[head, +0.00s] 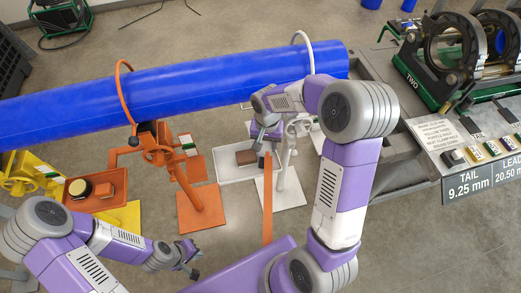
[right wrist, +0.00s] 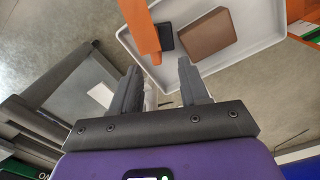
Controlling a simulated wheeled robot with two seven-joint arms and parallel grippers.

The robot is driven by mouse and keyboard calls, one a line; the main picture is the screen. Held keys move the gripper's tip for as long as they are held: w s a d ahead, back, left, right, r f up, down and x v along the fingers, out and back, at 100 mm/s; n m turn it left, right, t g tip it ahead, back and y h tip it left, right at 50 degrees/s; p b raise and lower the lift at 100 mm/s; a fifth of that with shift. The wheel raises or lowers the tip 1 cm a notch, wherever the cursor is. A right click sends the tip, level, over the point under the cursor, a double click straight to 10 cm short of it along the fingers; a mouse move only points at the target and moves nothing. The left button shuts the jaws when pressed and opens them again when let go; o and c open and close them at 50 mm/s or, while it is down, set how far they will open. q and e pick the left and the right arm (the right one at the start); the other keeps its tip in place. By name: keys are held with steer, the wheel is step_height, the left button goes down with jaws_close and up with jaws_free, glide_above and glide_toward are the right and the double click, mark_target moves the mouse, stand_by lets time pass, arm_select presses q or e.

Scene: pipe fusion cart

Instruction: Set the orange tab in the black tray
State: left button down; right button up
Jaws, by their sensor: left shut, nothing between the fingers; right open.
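I cannot make out a clearly orange tab; small coloured tabs (head: 492,148) sit in a row on the cart at the right of the head view, too small to sort surely. I see no tray that is plainly black. My right gripper (head: 263,136) is open and empty near the white tray (head: 232,178); in the right wrist view its fingers (right wrist: 158,92) stand apart below that tray. My left gripper (head: 188,262) is shut and empty, low over the floor at the lower left.
The white tray holds a brown block (right wrist: 210,35) and a small black piece (right wrist: 164,37). An orange bar (head: 267,200) stands close to my right gripper. A long blue pipe (head: 200,85) crosses behind. An orange tray (head: 112,188) holds round and brown pieces. Orange stands (head: 200,205) stand between.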

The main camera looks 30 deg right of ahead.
mark_target(267, 156)
steer(key=shift+s+f, duration=0.8)
steer(key=shift+f, duration=0.15)
steer(key=f, duration=0.1)
steer(key=f+b, duration=0.1)
steer(key=f, duration=0.2)
steer(key=shift+w, duration=0.25)
steer(key=shift+s+f, duration=0.1)
steer(key=shift+f, duration=0.1)
steer(key=shift+c, duration=0.2)
jaws_close()
